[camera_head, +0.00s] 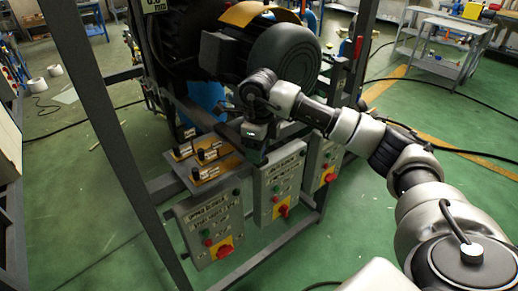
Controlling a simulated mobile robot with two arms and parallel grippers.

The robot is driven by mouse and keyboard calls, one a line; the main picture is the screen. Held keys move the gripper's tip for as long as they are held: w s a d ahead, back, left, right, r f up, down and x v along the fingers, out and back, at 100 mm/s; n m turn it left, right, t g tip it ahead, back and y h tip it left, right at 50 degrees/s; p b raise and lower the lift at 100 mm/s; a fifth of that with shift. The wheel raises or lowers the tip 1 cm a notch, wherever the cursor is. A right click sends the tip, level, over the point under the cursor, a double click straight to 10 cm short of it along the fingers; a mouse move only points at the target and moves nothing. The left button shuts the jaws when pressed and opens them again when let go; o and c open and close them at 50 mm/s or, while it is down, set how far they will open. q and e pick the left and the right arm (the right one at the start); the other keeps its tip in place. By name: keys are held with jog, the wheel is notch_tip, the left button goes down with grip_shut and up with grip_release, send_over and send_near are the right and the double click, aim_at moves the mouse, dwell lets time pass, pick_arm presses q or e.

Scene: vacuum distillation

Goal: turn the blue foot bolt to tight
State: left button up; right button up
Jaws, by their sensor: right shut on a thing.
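My right gripper (254,133) points down at the near edge of the metal frame, just below the large grey motor (283,55). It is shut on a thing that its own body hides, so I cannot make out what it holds. No blue foot bolt can be told apart in this view; the area of the motor's foot lies behind my gripper and wrist. My left gripper is not in view.
Left of my right gripper, a small shelf (222,177) holds several black knobs on brown plates. Below it hang grey control boxes, one with a red switch (224,251). A dark upright post (101,118) stands at left. Green floor is open at right.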

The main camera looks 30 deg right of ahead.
jog(key=m, duration=0.6)
jog(key=shift+r, duration=0.1)
dwell(0.6)
jog(key=o, duration=0.9)
